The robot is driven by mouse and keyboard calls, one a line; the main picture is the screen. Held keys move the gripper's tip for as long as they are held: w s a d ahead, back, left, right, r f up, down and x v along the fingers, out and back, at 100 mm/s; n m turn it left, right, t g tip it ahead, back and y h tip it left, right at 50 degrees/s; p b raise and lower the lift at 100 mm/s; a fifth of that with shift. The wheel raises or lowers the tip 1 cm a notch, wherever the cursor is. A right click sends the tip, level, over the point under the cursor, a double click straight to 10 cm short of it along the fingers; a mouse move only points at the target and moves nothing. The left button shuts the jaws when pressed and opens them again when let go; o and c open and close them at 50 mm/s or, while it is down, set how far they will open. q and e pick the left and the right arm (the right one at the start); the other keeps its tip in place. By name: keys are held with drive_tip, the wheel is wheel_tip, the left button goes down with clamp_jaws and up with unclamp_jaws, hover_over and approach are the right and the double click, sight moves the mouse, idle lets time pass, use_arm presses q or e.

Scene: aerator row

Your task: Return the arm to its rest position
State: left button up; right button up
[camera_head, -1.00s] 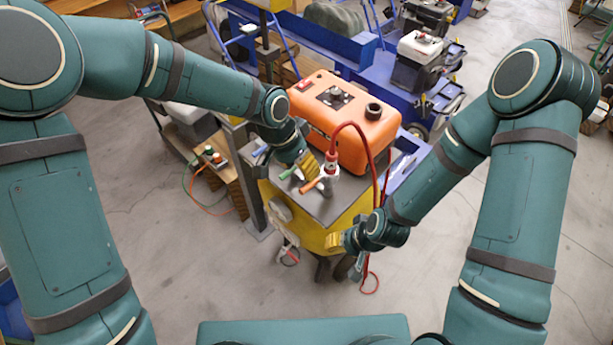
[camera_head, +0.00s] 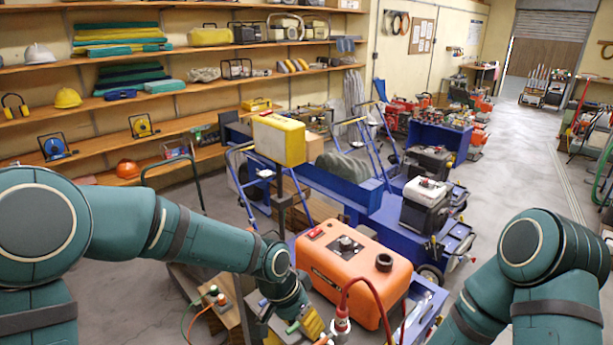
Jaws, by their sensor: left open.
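My left arm reaches in from the left, over the stand in the lower middle of the head view. My left gripper (camera_head: 313,323) is open, with its yellow fingers beside the green-handled part (camera_head: 292,327) and left of the red-and-white hose fitting (camera_head: 341,322). I cannot tell whether it touches either one. My right arm shows only by its upper links at the lower right. Its gripper is below the picture edge. The orange tank (camera_head: 340,280) sits just right of and behind the left gripper, with a red hose (camera_head: 372,287) arching in front of it.
A yellow box on a post (camera_head: 279,139) stands behind my left forearm. Blue carts (camera_head: 340,190) carrying machines stand behind the tank. A wooden block (camera_head: 228,308) with small knobs and cables lies below the left forearm. Open concrete floor (camera_head: 520,150) runs back on the right.

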use_arm(q)
drive_tip(key=s+a+f+n+h, duration=0.1)
drive_tip(key=s+a+f+n, duration=0.25)
drive_tip(key=f, duration=0.45)
drive_tip(key=s+a+f+n, duration=0.3)
drive_tip(key=s+f, duration=0.1)
drive_tip(key=f, duration=0.5)
drive_tip(key=s+a+f+n, duration=0.5)
drive_tip(key=s+f, duration=0.3)
drive_tip(key=s, duration=0.3)
drive_tip(key=w+d+f+m+t+b, duration=0.1)
drive_tip(key=w+f+b, duration=0.3)
drive_tip(key=b, duration=0.5)
drive_tip(key=w+d, duration=0.1)
drive_tip(key=w, duration=0.1)
drive_tip(key=shift+w+d+m+t+y, duration=0.15)
drive_tip(key=shift+w+m+t+y, duration=0.15)
drive_tip(key=shift+m, duration=0.05)
